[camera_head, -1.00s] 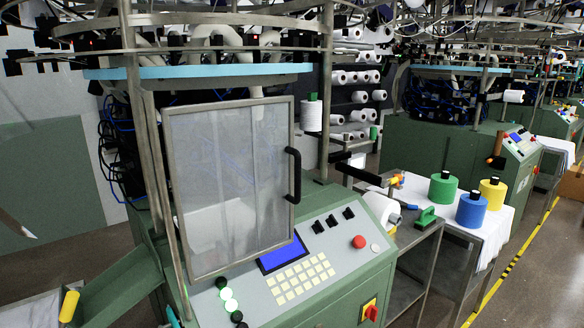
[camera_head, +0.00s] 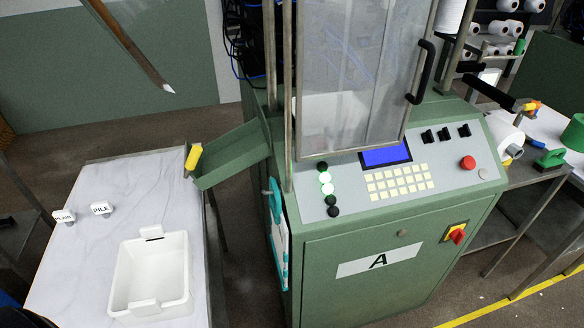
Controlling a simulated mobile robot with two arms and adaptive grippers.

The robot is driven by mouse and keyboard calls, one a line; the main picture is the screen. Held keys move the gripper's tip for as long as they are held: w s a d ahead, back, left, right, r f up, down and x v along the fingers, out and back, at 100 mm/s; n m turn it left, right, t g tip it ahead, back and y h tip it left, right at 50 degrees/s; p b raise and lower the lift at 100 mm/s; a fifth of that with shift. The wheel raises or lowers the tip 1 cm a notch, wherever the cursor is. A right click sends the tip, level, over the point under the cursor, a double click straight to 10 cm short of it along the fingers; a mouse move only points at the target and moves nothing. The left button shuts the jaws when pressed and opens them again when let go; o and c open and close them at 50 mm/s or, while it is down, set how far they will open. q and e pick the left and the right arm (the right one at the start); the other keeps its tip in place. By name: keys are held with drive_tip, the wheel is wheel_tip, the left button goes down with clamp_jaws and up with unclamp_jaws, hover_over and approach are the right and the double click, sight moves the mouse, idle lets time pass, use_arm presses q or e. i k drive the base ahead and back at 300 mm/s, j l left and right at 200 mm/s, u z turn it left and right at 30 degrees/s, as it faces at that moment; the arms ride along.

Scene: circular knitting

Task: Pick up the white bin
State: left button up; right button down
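The white bin (camera_head: 125,275) stands upright on the marble-look table top (camera_head: 75,247) at the lower left. It is a rectangular open tub with a raised handle tab on its far side and another on its near side. Its inside looks empty. Neither of my grippers is clearly in view, and nothing is seen touching the bin.
Two small tags, PLAIN (camera_head: 64,217) and PILE (camera_head: 102,209), stand left of the bin. The table behind the bin is clear.

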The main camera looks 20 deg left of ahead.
sight(152, 282)
drive_tip(key=u, duration=1.85)
